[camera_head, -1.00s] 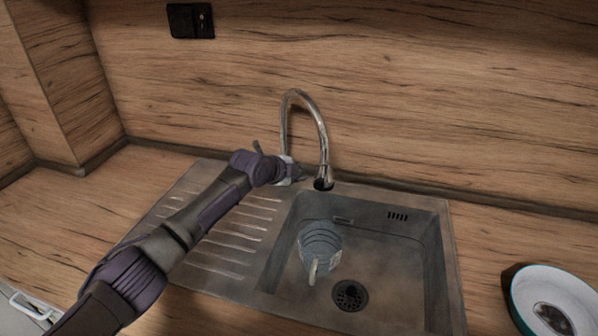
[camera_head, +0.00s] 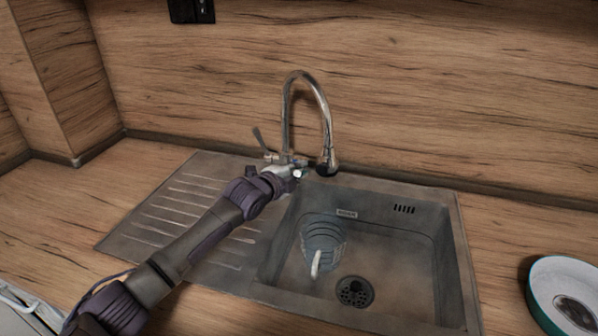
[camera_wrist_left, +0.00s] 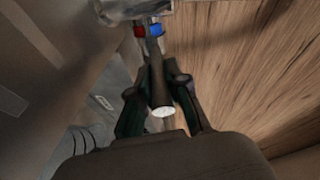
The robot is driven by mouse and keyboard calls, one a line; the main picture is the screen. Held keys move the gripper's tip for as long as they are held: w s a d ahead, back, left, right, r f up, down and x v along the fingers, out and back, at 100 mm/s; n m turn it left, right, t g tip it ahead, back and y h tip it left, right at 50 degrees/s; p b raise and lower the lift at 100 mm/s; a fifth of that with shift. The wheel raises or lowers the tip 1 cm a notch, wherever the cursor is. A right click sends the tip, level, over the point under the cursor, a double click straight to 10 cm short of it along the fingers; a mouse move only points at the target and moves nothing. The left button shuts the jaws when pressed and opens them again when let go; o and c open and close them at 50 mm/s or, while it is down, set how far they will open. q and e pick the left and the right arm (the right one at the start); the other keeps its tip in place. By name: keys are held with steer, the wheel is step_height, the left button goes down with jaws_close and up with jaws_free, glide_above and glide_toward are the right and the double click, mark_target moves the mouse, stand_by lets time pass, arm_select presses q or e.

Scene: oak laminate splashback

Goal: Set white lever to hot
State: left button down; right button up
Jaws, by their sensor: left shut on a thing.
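The chrome tap (camera_head: 325,118) stands at the back of the sink, its spout arching up and to the right. The white lever, a rod with a bright white end, shows at the tap's base in the head view (camera_head: 297,174) and between my fingers in the wrist view (camera_wrist_left: 160,92). Red (camera_wrist_left: 139,31) and blue (camera_wrist_left: 156,30) marks sit side by side at its far end. My left gripper (camera_head: 284,180) is shut on the lever, in front of the tap. Its fingers partly hide the tap's base. My right gripper is not in view.
A second thin grey lever (camera_head: 259,139) sticks up left of the tap's base. The wooden splashback (camera_head: 430,90) closes off the back.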

arm_select(q)
steer(key=c, duration=1.1)
jaws_free()
steer(key=shift+c, duration=0.2)
steer(key=v, duration=1.2)
